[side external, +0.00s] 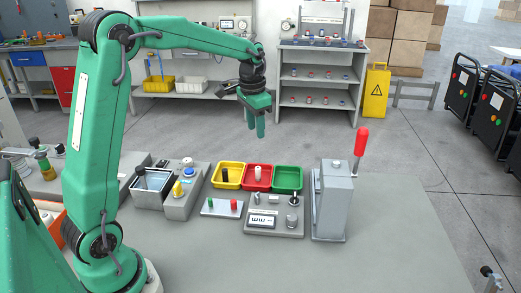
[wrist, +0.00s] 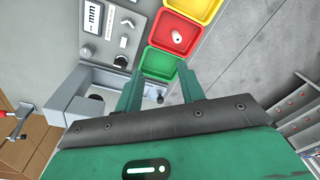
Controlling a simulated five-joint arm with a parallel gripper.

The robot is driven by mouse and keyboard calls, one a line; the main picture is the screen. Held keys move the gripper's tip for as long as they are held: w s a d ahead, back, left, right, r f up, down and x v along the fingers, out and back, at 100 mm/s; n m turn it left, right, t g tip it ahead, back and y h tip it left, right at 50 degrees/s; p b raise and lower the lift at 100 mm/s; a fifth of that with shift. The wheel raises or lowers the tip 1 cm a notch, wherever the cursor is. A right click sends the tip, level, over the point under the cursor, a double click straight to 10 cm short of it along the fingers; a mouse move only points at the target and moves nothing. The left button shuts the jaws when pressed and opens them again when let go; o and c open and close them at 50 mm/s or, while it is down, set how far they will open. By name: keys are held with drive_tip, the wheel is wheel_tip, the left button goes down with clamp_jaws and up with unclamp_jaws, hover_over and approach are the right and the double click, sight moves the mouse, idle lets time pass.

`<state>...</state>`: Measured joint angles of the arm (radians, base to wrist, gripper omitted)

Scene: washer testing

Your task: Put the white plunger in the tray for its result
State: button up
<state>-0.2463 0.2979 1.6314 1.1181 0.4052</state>
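A white plunger (side external: 258,173) is in the red tray (side external: 268,184), the middle one of three small trays. It also shows in the wrist view (wrist: 177,37), inside the red tray (wrist: 160,40). The yellow tray (side external: 219,184) on the left holds a black plunger (side external: 225,174). The green tray (side external: 289,179) on the right looks empty. My gripper (side external: 255,127) is raised above and behind the trays, fingers pointing down.
A grey gauge unit (side external: 262,224) with a display stands in front of the trays. A tall grey press (side external: 333,205) with a red-knobbed lever (side external: 361,142) stands to the right. A small plate with coloured buttons (side external: 221,208) and a metal bin (side external: 152,188) are to the left. The front bench is clear.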

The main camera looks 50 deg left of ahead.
drive_tip(key=s+d+r+t, duration=0.1)
drive_tip(key=s+d+r, duration=0.25)
drive_tip(key=s, duration=0.25)
drive_tip(key=s+d+r+t, duration=0.2)
drive_tip(key=s+d+r, duration=0.15)
drive_tip(key=s, duration=0.35)
drive_tip(key=s+d+f+n, duration=0.1)
drive_tip(key=s+d, duration=0.1)
drive_tip(key=s, duration=0.3)
drive_tip(key=s+d+f+t, duration=0.1)
drive_tip(key=s+d+f, duration=0.1)
drive_tip(key=s, duration=0.3)
drive_tip(key=shift+s+d+f+n+t, duration=0.25)
drive_tip(key=shift+s+d+n+t, duration=0.05)
drive_tip(key=shift+s+n, duration=0.1)
